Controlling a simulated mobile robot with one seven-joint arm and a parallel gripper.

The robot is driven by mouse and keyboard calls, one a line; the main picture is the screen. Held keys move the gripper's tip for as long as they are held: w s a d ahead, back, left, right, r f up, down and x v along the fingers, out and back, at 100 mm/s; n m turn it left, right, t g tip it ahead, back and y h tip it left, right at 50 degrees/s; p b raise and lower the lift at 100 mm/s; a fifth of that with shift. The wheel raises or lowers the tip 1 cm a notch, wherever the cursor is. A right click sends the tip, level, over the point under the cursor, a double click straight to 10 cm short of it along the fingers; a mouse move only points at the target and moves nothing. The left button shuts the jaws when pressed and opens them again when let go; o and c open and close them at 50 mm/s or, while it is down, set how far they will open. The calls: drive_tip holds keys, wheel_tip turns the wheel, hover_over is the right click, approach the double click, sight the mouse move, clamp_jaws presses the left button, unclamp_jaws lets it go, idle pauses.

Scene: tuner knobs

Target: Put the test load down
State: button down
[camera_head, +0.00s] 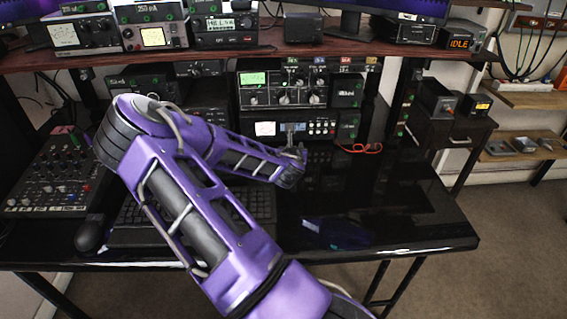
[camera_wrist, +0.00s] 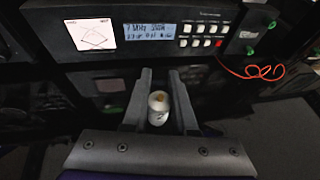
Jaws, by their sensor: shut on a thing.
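The test load (camera_wrist: 158,108) is a small white cylinder with a gold-coloured top and a dark mark on its side. In the wrist view it stands upright between the two grey fingers of my gripper (camera_wrist: 160,78), which is shut on it. In the head view my gripper (camera_head: 297,153) is in front of the lower radio units, over the back of the black desk (camera_head: 400,215). The load cannot be made out in the head view. I cannot tell whether its base touches the desk.
A unit with a lit display (camera_wrist: 150,31) and buttons stands just beyond my gripper. A red cable (camera_head: 358,148) lies to its right. A keyboard (camera_head: 255,203) and a mixer (camera_head: 62,178) are at the left. The glossy desk is mostly clear at the right.

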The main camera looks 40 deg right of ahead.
drive_tip(key=shift+f+b, duration=0.45)
drive_tip(key=shift+f, duration=1.95)
drive_tip(key=shift+f, duration=0.1)
drive_tip(key=c, duration=0.7)
unclamp_jaws()
drive_tip(key=p+v, duration=0.1)
drive_tip(key=v, duration=1.1)
drive_tip(key=shift+p, duration=0.35)
drive_tip(key=shift+w+a+r, duration=0.1)
drive_tip(key=shift+r, duration=0.15)
